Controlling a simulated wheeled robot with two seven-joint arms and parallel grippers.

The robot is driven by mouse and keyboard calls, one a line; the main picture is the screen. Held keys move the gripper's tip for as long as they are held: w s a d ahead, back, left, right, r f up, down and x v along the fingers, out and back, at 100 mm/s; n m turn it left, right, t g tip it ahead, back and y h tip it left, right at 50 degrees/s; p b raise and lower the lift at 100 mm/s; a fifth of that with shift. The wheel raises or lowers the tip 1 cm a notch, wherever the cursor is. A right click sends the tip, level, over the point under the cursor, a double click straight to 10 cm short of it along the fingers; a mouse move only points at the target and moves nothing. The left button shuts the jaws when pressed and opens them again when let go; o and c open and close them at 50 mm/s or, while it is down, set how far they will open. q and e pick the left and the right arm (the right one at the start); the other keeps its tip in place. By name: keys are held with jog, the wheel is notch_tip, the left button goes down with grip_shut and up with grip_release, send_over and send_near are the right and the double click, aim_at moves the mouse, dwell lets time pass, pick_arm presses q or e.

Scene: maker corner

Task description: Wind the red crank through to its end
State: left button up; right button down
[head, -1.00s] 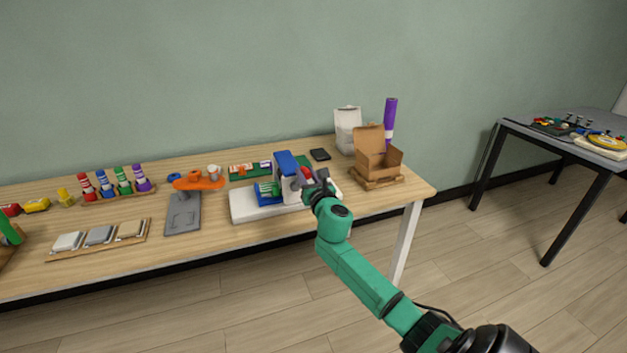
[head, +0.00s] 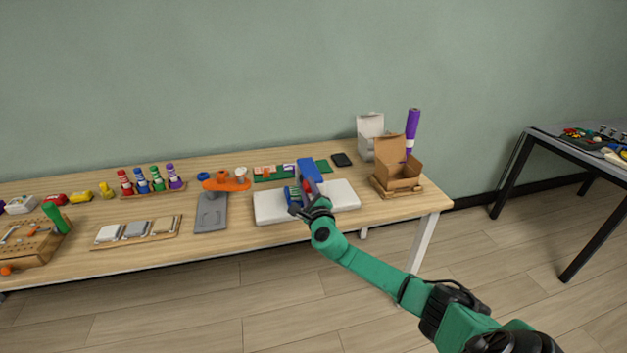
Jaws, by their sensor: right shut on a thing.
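A blue machine (head: 309,171) stands on a white base plate (head: 343,194) on the wooden table. Green parts show at its left side. My right gripper (head: 303,198) is at the machine's front, shut on the crank. My green right arm reaches in from the lower right. My left gripper is not in view.
An open cardboard box (head: 398,176) stands right of the machine, with a purple tube (head: 412,130) and a white box (head: 369,133) behind. A grey stand with an orange top (head: 226,184) is to the left.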

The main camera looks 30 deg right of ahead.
jog(key=n, duration=0.1)
jog(key=a+n+p, duration=0.1)
jog(key=shift+w+a+f+n, duration=0.1)
jog(key=shift+w+f+n, duration=0.1)
jog(key=shift+f+n, duration=0.2)
jog(key=shift+w+a+f+n+p, duration=0.1)
jog(key=shift+a+f+n+p, duration=0.25)
jog(key=shift+n, duration=0.45)
jog(key=shift+w+a+f+n+p, duration=0.15)
jog(key=shift+f+n, duration=0.25)
jog(key=shift+n, duration=0.4)
jog(key=shift+s, duration=0.1)
jog(key=c, duration=0.6)
grip_release()
jog(key=shift+f, duration=0.1)
